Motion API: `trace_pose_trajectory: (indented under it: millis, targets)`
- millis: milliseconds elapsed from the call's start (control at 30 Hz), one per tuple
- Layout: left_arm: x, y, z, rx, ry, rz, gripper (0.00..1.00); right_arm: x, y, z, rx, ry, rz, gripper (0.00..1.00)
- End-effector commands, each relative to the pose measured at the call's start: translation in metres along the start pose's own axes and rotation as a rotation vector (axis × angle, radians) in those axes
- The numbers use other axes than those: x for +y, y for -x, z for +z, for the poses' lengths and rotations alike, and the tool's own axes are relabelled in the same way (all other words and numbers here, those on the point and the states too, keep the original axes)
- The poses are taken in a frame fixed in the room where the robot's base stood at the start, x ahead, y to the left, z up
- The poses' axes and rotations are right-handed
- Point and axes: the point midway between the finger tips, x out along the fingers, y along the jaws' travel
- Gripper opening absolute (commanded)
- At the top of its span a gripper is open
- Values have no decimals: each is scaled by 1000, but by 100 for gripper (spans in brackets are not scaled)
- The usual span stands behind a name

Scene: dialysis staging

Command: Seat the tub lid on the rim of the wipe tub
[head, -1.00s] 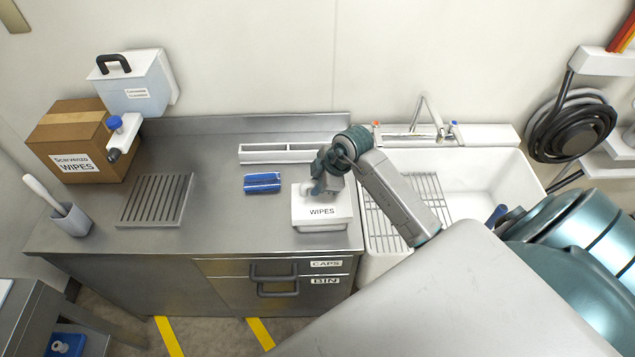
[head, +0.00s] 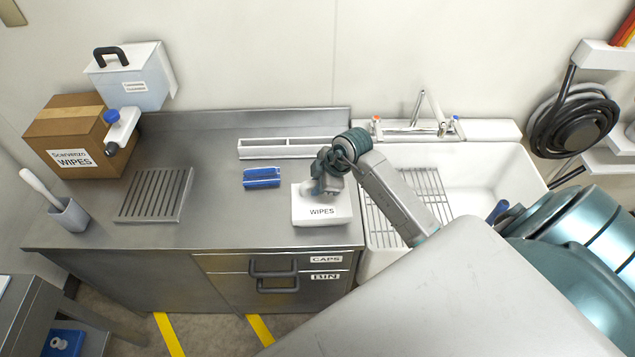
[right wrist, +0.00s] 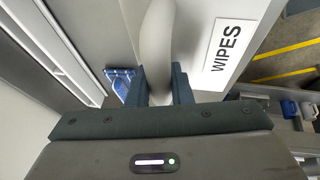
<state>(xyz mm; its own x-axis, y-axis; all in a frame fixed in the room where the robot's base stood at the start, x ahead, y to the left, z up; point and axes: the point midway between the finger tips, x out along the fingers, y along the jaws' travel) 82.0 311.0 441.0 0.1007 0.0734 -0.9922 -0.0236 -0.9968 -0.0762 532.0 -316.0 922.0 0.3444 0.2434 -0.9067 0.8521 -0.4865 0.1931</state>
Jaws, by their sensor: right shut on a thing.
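The white tub lid (head: 340,196) is at the wipe tub, near the front right of the steel counter; a WIPES label shows on the white surface in front of my gripper. My right gripper (head: 326,188) is shut on the lid's pale handle, which also shows between the fingers in the right wrist view (right wrist: 157,50). The wipe tub lies under the lid and is largely hidden, so I cannot tell lid and tub clearly apart or whether the rim is touched all round. My left gripper is not in view.
A blue pack (head: 262,178) lies left of the tub, with a white divided tray (head: 285,149) behind. The sink (head: 480,165) adjoins on the right. A slotted drain plate (head: 155,195), a brush holder (head: 70,215) and a carton (head: 75,140) stand left. Bare counter lies between.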

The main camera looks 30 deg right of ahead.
Motion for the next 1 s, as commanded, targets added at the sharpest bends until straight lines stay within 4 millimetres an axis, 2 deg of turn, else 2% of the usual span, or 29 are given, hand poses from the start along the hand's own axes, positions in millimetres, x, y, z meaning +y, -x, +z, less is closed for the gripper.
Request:
trace_pose_trajectory:
  millis: [267, 300, 400, 767, 867, 1000]
  targets:
    - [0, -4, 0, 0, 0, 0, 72, -1, -7, 3, 0, -1, 0, 0]
    - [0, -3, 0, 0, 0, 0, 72, -1, -6, 2, 0, 0, 0, 25]
    - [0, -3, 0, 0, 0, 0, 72, -1, -6, 2, 0, 0, 0, 45]
    - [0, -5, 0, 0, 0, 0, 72, -1, -2, 3, 0, 1, 1, 45]
    - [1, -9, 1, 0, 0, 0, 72, 0, 8, 4, 0, 2, 4, 45]
    - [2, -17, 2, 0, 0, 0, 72, 0, 35, 4, -2, 4, 5, 45]
